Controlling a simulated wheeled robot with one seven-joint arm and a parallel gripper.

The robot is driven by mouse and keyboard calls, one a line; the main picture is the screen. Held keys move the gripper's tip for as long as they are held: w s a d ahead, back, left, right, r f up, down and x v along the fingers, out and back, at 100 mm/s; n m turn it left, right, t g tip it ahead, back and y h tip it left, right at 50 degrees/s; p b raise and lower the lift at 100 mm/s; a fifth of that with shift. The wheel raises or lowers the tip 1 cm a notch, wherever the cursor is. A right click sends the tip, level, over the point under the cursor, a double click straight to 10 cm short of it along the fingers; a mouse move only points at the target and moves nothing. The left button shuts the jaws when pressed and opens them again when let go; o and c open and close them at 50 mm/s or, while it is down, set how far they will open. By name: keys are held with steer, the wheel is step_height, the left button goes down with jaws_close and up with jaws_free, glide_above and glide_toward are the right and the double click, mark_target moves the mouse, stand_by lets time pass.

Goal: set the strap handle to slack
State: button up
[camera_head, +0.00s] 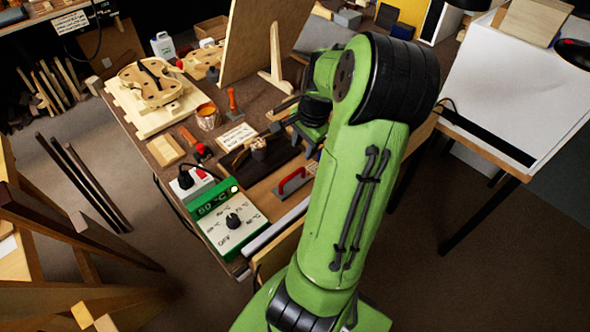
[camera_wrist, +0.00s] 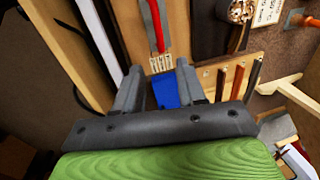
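My gripper (camera_wrist: 160,80) shows in the wrist view with its two dark fingers apart. A flat blue piece (camera_wrist: 166,92) shows in the gap between them; I see no clear grip on it, and its depth is hard to tell. I cannot make out for certain which thing is the strap handle. A red handle on a grey plate (camera_head: 292,183) lies on the bench in the head view. In the wrist view a grey strip with a red edge (camera_wrist: 155,22) lies beyond the fingertips, beside small pale wooden pieces (camera_wrist: 162,63).
A green and white control box with a dial (camera_head: 232,221) stands at the bench's front edge. A violin body (camera_head: 152,84) lies at the back left. A jar (camera_head: 208,117) and an upright board (camera_head: 258,40) stand behind. A white-topped table (camera_head: 510,90) is at right.

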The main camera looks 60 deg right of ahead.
mark_target(297, 171)
steer(key=f+b, duration=0.1)
steer(key=f, duration=0.2)
steer(key=w+f+b, duration=0.1)
steer(key=f, duration=0.3)
steer(key=w+f+b, duration=0.1)
steer(key=f, duration=0.3)
steer(key=shift+d+f, duration=0.15)
steer(key=shift+d, duration=0.15)
steer(key=shift+c, duration=0.5)
jaws_close()
steer(key=shift+w, duration=0.15)
